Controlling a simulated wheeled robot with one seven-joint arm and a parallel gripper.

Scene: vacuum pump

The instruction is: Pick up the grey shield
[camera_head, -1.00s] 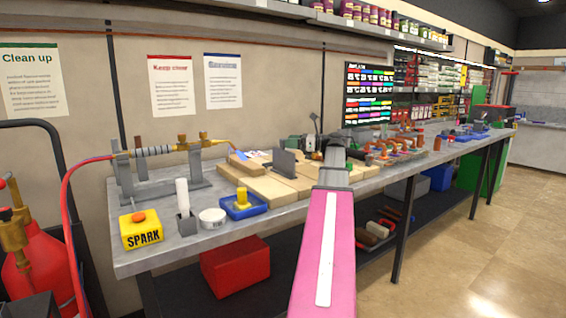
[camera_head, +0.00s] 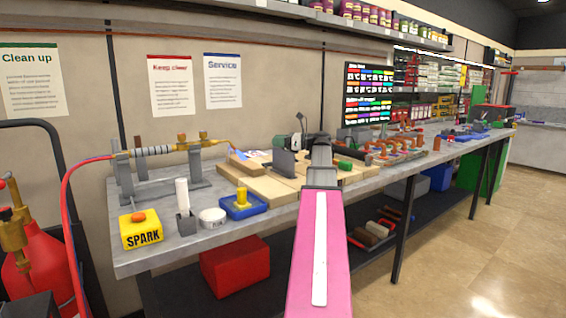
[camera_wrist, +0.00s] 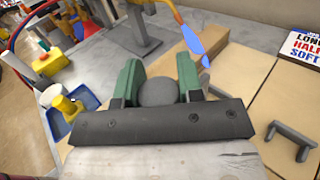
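The grey shield (camera_head: 284,163) stands upright as a dark plate on the light wooden boards, in the head view. A small grey U-shaped piece (camera_wrist: 292,133) on the boards at the right may be the shield seen from above.
A blue tray (camera_head: 260,209), a yellow SPARK box (camera_head: 141,233) and a white round tin (camera_head: 212,218) are at the bench's front left. A torch with a blue flame (camera_wrist: 193,40) points over a wooden block (camera_wrist: 207,62). More tools crowd the bench to the right.

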